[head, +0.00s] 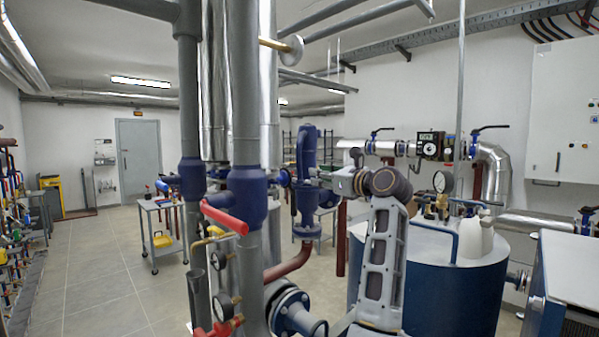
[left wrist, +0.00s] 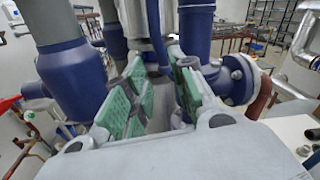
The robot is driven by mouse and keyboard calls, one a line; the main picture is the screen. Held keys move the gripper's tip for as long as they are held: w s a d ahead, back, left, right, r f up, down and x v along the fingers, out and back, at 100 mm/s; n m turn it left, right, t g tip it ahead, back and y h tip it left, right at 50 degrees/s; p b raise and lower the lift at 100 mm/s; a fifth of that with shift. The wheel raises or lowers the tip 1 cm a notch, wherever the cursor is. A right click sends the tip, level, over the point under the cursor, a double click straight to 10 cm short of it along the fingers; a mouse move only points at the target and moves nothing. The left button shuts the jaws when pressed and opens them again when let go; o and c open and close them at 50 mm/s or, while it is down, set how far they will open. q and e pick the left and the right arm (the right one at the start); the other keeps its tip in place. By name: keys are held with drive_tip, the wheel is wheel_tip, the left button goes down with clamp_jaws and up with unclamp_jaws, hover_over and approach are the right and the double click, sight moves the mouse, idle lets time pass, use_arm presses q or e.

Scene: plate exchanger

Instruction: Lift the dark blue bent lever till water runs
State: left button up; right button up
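My left gripper (head: 328,179) reaches away from me in the middle of the head view, close to dark blue pipework. In the left wrist view the gripper (left wrist: 160,70) is open, its green-padded fingers apart. A narrow, curved dark blue part, seemingly the bent lever (left wrist: 157,40), shows ahead between the fingertips. I cannot tell whether they touch it. In the head view a small dark blue piece (head: 284,178) shows left of the gripper; I cannot tell if it is the same lever. No running water shows. My right gripper is not in view.
A thick grey and blue vertical pipe (head: 246,110) stands left of the gripper, with a red lever (head: 224,217) and gauges. A flanged blue pipe (head: 306,160) stands behind. A blue tank (head: 460,290) carrying a white jug (head: 473,238) is at right. Open floor lies left.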

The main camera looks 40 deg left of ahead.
sight(301, 172)
use_arm(q)
drive_tip(key=p+x, duration=0.2)
drive_tip(key=x, duration=0.7)
drive_tip(key=shift+a, duration=0.25)
drive_tip(key=shift+w+a, duration=0.15)
drive_tip(key=shift+a, duration=0.6)
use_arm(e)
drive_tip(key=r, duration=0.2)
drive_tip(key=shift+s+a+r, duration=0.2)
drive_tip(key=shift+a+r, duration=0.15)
use_arm(q)
clamp_jaws()
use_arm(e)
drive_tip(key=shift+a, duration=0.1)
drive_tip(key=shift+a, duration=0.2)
